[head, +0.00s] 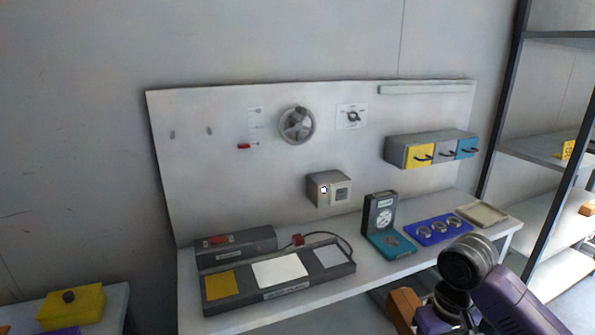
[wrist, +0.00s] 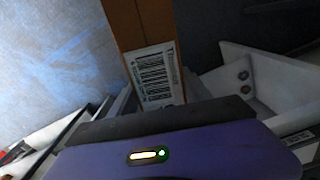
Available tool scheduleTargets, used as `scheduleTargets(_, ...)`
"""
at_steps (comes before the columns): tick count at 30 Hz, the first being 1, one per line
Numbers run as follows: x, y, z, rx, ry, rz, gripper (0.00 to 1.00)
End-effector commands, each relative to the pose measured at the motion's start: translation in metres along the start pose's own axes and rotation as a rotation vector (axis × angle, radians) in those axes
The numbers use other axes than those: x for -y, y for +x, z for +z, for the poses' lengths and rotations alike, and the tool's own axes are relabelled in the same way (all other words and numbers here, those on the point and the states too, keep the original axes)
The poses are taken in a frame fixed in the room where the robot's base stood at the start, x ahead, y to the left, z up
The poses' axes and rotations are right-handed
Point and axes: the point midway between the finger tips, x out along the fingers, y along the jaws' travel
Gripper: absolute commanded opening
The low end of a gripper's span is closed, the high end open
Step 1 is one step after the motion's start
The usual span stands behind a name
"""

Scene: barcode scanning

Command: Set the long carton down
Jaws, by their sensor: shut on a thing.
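The long carton is orange-brown. In the head view, part of the carton (head: 403,308) shows at the bottom edge, beside my gripper (head: 432,313), which is shut on it. The carton is in front of and below the workbench edge. In the wrist view, the carton (wrist: 130,25) runs up out of the frame, with a white barcode label (wrist: 153,75) facing the camera. My purple gripper body (wrist: 200,150) covers the lower part of that view. The fingertips and the carton's far end are hidden.
A white workbench (head: 375,277) holds a panel with yellow, white and grey pads (head: 333,257), a teal-based gauge (head: 380,222), a blue tray (head: 419,236) and a beige tray (head: 494,211). Shelving (head: 545,148) stands right. A yellow box (head: 85,302) sits on the left table.

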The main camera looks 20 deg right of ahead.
Motion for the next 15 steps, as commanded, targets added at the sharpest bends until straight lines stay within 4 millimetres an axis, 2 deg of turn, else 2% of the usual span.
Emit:
scheduleTargets(5, 0.056, 0.013, -0.007, 0.000, -0.016, -0.003, 0.00)
scheduleTargets(7, 0.084, 0.020, -0.007, 0.000, -0.033, -0.004, 0.00)
scheduleTargets(12, 0.146, 0.034, -0.001, 0.000, -0.103, -0.003, 0.00)
scheduleTargets(15, 0.172, 0.038, 0.006, -0.001, -0.148, -0.002, 0.00)
